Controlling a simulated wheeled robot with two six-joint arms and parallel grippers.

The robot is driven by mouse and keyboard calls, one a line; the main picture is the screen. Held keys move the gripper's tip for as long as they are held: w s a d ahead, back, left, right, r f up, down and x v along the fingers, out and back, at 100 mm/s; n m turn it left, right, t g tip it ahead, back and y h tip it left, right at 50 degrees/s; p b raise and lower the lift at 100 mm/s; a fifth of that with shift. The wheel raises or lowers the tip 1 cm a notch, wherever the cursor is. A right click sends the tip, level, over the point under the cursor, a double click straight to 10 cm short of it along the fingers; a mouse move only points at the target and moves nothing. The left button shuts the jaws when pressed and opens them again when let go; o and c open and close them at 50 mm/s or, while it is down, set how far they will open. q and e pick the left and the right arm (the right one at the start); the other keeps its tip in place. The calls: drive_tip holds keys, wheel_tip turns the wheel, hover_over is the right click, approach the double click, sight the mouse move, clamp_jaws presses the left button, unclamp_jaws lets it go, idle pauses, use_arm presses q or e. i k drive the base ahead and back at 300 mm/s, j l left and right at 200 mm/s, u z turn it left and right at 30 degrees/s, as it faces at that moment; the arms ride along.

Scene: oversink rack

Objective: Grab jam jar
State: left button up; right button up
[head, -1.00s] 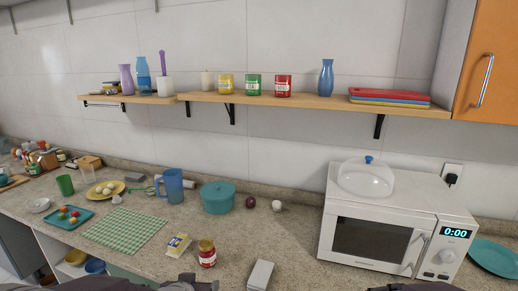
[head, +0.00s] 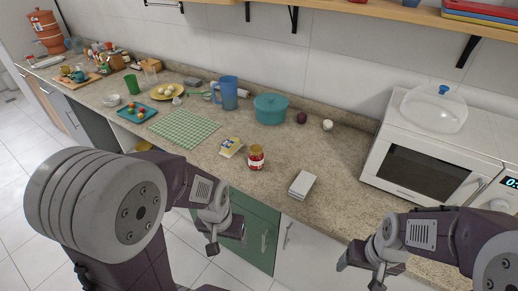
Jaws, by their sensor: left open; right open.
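The jam jar (head: 256,157) is a small red jar with a light label and a gold-coloured lid. My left gripper (head: 211,240) is open and empty, in front of the counter, lower and to the left of the jar. My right gripper (head: 361,270) is open and empty, in front of the counter, lower and to the right of the jar. Neither touches the jar.
A teal pot (head: 270,109) and a blue pitcher (head: 227,93) stand behind. The microwave (head: 425,160) fills the right side. A green checked cloth (head: 184,129) lies left.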

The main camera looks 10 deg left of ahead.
sight(256, 154)
drive_tip(key=j+z, duration=0.2)
drive_tip(key=j, duration=0.25)
drive_tip(key=j+z, duration=0.2)
drive_tip(key=j, duration=0.2)
drive_tip(key=k+j+z, duration=0.15)
drive_tip(key=j, duration=0.3)
drive_tip(key=j+z, duration=0.2)
drive_tip(key=j, duration=0.25)
drive_tip(key=k+j+z, duration=0.2)
drive_tip(key=j, duration=0.2)
drive_tip(key=j+z, duration=0.2)
drive_tip(key=j, duration=0.2)
drive_tip(key=i+j, duration=0.35)
drive_tip(key=i+z, duration=0.05)
